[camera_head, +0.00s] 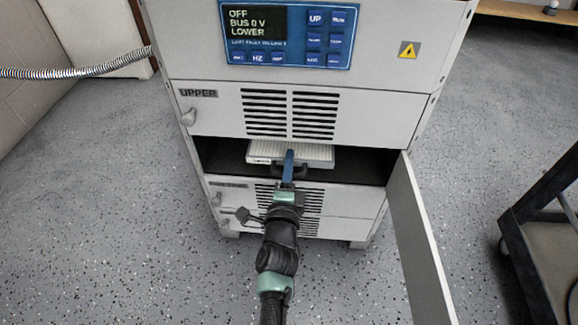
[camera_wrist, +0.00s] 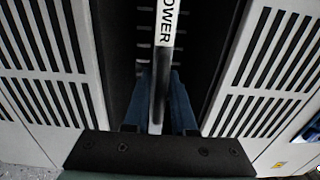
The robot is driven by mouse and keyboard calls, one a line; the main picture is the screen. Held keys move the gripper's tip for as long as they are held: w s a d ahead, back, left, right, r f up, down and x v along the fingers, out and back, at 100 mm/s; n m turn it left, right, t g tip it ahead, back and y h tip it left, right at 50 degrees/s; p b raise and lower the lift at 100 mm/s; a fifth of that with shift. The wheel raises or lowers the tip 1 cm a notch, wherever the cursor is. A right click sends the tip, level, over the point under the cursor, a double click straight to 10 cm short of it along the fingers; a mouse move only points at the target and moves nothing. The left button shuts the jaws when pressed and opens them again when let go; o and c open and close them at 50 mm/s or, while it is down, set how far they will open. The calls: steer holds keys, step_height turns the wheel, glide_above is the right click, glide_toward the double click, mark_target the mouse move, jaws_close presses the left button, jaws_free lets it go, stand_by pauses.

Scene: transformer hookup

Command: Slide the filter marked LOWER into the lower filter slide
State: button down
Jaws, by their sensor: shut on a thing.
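The filter (camera_head: 318,153) is a flat white pleated panel. In the head view it lies roughly level in the dark opening of the lower filter slide (camera_head: 219,158), with bare space on both sides of it. In the wrist view its white front edge (camera_wrist: 167,28) reads "OWER", with the first letter cut off or hidden. My gripper (camera_head: 289,156) is at the front of the filter. How deep the filter sits is hard to tell.
The slide's door (camera_head: 420,240) hangs open to the right of the opening. The UPPER door (camera_head: 235,112) above is shut. The display (camera_head: 255,25) reads "OFF, BUS 0 V, LOWER". A dark cart (camera_head: 540,215) stands at the right. Speckled floor is clear at the left.

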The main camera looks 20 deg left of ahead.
mark_target(291, 144)
steer(key=shift+b+x, duration=1.25)
steer(key=shift+x, duration=1.55)
steer(key=c, duration=0.7)
jaws_free()
steer(key=shift+o, duration=0.2)
steer(key=shift+s+f, duration=0.1)
steer(key=shift+p+v, duration=1.1)
steer(key=shift+v, duration=1.4)
steer(key=p+v, duration=0.1)
steer(key=v, duration=1.2)
